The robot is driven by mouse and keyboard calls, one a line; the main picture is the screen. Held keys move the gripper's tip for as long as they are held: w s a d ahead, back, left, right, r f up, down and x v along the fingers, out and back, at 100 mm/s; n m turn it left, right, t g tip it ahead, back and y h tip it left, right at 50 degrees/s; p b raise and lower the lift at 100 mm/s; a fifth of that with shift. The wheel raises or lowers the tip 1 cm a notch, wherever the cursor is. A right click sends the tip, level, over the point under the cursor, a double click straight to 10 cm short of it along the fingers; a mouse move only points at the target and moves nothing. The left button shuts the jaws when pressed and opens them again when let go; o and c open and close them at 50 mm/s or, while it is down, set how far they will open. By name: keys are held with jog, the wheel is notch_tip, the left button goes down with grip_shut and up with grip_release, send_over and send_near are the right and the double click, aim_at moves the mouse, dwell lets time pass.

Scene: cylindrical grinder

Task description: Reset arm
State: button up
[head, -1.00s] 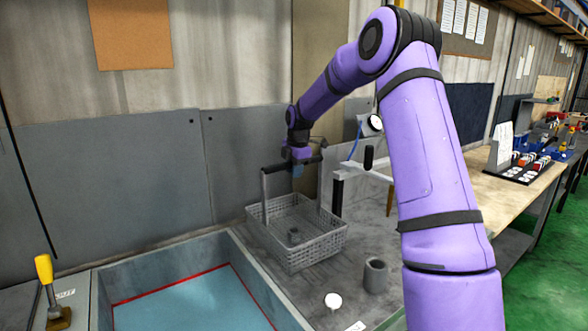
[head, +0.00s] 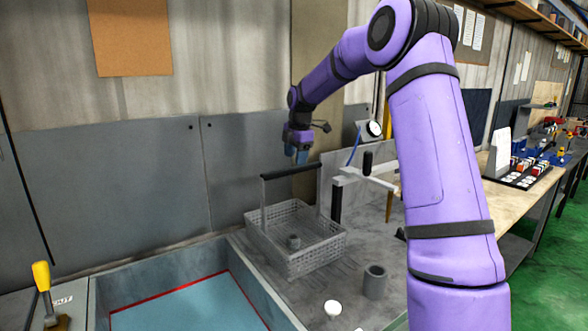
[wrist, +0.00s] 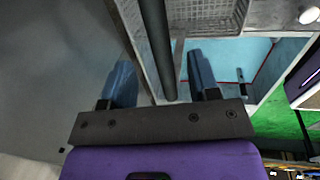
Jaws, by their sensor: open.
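My gripper (head: 298,155) hangs open and empty just above the black handle of the wire basket (head: 275,248). In the wrist view, the blue fingers of my gripper (wrist: 162,85) are spread apart. The dark handle bar (wrist: 155,45) shows between and beyond them, and I see no contact. The basket stands on the grey bench beside the tank, with its handle upright. A small grey ring-shaped part (head: 293,241) sits inside the basket.
The tank (head: 190,305) with blue liquid and a red line lies at the front left. A grey hollow cylinder (head: 375,281) and a white round knob (head: 333,308) stand right of it. A fixture with a gauge (head: 375,129) rises behind the basket. A yellow-handled tool (head: 41,276) is at far left.

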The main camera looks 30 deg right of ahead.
jog(key=shift+s+r, duration=0.2)
jog(key=shift+r, duration=0.65)
jog(key=shift+s+r, duration=0.15)
jog(key=shift+r, duration=0.65)
jog(key=s+a+r+m+t+h, duration=0.1)
jog(key=s+a+r+m, duration=0.3)
jog(key=s+a, duration=0.45)
jog(key=s+a+r+m, duration=0.4)
jog(key=s+a+r, duration=0.1)
jog(key=s, duration=0.6)
jog(key=s+a+f+m, duration=0.1)
jog(key=s+f+m, duration=0.1)
jog(key=s, duration=0.6)
jog(key=s+a+f+m+t, duration=0.1)
jog(key=s+a+f+m, duration=0.1)
jog(key=s+m, duration=0.3)
jog(key=s+a+f+m+t+y, duration=0.1)
jog(key=s+a+f+m, duration=0.1)
jog(key=s, duration=0.8)
jog(key=shift+s+m, duration=0.35)
jog(key=shift+m, duration=0.35)
jog(key=shift+a, duration=0.1)
